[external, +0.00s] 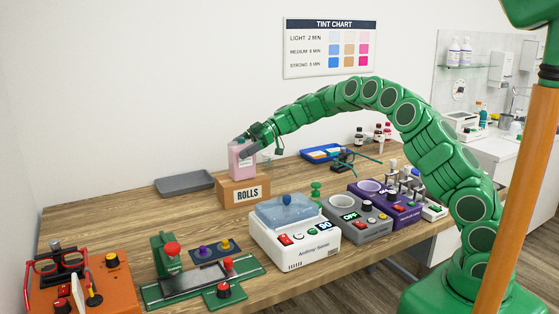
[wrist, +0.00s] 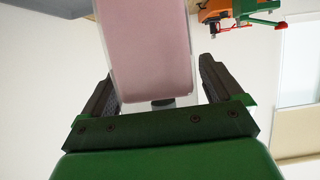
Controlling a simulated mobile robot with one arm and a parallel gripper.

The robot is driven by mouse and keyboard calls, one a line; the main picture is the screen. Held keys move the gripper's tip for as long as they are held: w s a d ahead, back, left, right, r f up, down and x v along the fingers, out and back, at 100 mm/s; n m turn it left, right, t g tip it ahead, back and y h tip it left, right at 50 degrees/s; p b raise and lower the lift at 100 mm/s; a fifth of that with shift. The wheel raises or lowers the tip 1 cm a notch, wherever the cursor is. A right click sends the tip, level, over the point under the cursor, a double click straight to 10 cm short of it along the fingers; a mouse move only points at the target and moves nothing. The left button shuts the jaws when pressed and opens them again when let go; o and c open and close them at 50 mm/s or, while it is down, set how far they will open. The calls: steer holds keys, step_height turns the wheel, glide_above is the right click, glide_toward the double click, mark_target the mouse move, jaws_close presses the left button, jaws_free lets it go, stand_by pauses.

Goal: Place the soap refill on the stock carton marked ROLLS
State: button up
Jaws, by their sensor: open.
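The soap refill (external: 241,164) is a pink pack with pale edges. In the external view it stands upright on top of the brown stock carton (external: 230,195) marked ROLLS, and seems to rest on it. My gripper (external: 258,146) is at the top of the refill, coming from the right. In the wrist view the refill (wrist: 150,50) reaches between the two fingers of my open gripper (wrist: 160,80). The left finger is close to its side, touching or nearly so. A gap shows on the right finger's side. The carton is not recognisable in the wrist view.
A grey tray (external: 184,184) lies left of the carton, and a blue tray (external: 320,153) is behind to the right. A white device with a blue lid (external: 290,220) stands in front. Green fixtures (external: 185,280) fill the front left. Bare wood shows left of the carton.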

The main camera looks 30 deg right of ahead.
steer(key=v, duration=1.2)
steer(key=shift+r, duration=0.1)
